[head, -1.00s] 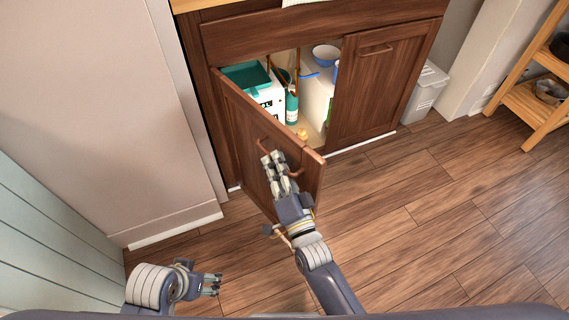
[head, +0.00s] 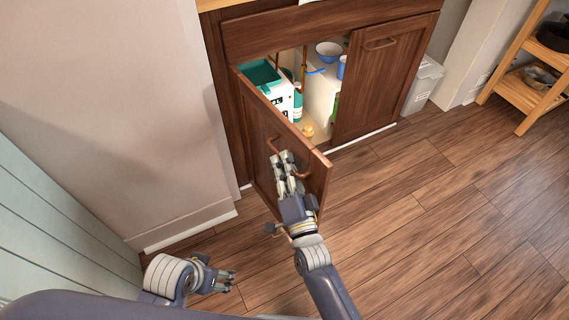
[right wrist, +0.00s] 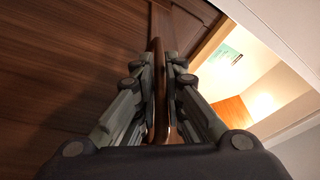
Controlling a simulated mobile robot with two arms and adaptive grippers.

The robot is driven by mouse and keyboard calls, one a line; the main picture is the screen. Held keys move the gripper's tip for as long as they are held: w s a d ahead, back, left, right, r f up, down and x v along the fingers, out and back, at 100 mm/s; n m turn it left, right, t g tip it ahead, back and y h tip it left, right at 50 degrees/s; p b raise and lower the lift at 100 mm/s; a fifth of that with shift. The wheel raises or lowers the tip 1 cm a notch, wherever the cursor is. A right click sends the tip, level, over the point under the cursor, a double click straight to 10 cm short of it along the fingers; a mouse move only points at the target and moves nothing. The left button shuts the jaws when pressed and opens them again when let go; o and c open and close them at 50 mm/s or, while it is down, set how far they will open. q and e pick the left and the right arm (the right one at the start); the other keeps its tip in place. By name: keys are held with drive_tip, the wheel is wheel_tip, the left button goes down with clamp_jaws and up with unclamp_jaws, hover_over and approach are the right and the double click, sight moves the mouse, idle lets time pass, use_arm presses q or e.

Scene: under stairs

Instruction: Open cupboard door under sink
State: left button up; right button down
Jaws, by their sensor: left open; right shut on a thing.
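The left cupboard door (head: 262,135) of the dark wood sink cabinet stands swung well out toward me, hinged at its left side. My right gripper (head: 286,164) is shut on the door's curved handle (head: 273,145) near the free edge. The right wrist view shows the handle (right wrist: 158,100) between the two fingers. My left gripper (head: 228,281) is open and empty, low at the left above the floor, apart from the cabinet. The right cupboard door (head: 380,85) is closed.
A grey bin (head: 424,85) and wooden shelf (head: 520,95) stand right. A wall (head: 150,120) is close left. Floor (head: 430,200) at front right is clear.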

drive_tip(key=shift+f, duration=0.1)
drive_tip(key=c, duration=1.9)
unclamp_jaws()
drive_tip(key=shift+c, duration=0.2)
drive_tip(key=shift+s+d, duration=0.1)
drive_tip(key=v, duration=1.2)
